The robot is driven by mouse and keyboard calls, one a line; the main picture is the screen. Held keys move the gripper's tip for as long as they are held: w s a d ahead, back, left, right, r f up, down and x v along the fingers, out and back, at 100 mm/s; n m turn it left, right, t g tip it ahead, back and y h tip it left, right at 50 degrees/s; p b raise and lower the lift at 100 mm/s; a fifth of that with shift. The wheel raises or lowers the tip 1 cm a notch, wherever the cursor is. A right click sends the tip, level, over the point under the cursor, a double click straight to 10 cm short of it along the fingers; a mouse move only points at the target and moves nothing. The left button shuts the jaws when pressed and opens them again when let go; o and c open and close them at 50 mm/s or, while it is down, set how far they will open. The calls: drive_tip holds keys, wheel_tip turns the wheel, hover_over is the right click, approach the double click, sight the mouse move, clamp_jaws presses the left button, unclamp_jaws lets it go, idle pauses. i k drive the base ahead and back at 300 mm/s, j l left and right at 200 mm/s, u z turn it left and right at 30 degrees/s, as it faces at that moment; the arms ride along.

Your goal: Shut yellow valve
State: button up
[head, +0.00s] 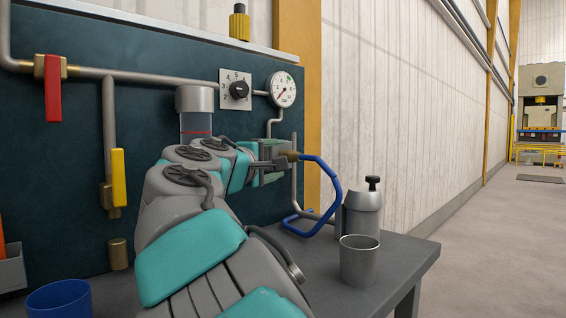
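The yellow valve handle (119,178) hangs upright on the left of the dark panel. It sits beside a vertical grey pipe, with a brass body (108,196) at the pipe's lower end. The handle appears parallel to the pipe. Nothing touches the yellow handle.
A red valve handle (53,90) hangs upper left. A dial (239,90) and gauge (281,89) are upper right. A metal cup (359,260) and bottle (362,212) stand on the bench (398,262). A blue bowl (60,298) is lower left. Open floor lies right.

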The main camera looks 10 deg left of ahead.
sight(118, 196)
drive_tip(key=k, duration=1)
